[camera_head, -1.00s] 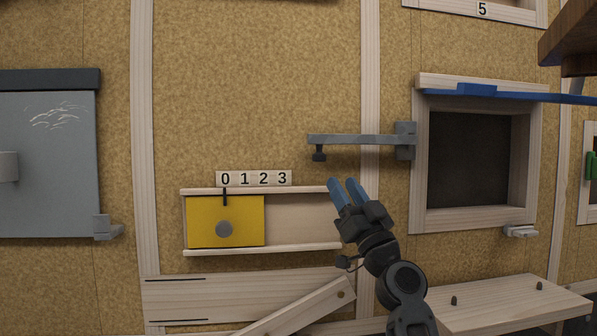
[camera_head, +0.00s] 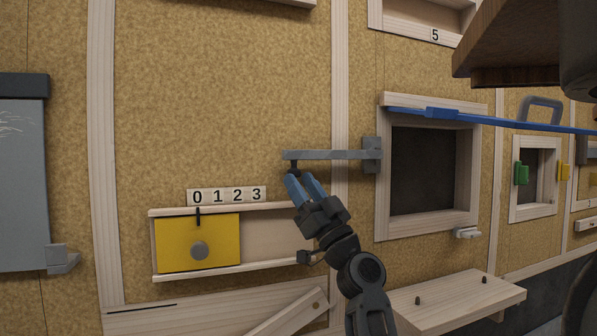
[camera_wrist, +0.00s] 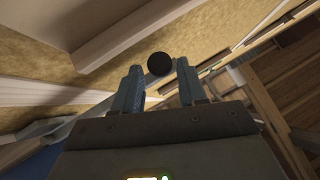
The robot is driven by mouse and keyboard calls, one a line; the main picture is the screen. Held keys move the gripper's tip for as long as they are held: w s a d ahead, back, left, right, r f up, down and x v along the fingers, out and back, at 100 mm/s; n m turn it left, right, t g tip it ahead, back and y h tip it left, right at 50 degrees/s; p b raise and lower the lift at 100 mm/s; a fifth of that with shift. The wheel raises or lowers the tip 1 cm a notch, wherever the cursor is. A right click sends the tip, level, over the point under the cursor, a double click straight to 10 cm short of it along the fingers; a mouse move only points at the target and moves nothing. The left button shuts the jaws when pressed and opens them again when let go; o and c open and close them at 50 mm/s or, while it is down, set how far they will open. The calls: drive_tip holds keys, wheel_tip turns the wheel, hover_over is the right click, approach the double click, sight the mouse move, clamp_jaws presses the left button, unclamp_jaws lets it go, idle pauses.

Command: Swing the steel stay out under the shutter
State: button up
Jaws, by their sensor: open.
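The grey steel stay (camera_head: 330,155) sticks out level to the left from its bracket (camera_head: 371,155) on the window frame's left side. A dark knob hangs under its free end; in the wrist view the round black knob (camera_wrist: 159,64) shows just beyond and between the fingertips. My gripper (camera_head: 303,182) is open, with blue fingers pointing up at the knob from below. I cannot tell whether a finger touches it. The blue shutter (camera_head: 470,119) is raised above the dark window opening (camera_head: 428,170) and sticks out from the wall.
A yellow sliding panel (camera_head: 185,243) with a knob sits in a rail at lower left, under number tiles 0 to 3. A wooden shelf with pegs (camera_head: 440,304) juts out below the window. A brown wooden overhang (camera_head: 505,50) is at upper right.

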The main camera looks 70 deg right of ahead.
drive_tip(key=shift+w+d+r, duration=0.25)
drive_tip(key=shift+w+r, duration=0.2)
clamp_jaws()
idle(0.3)
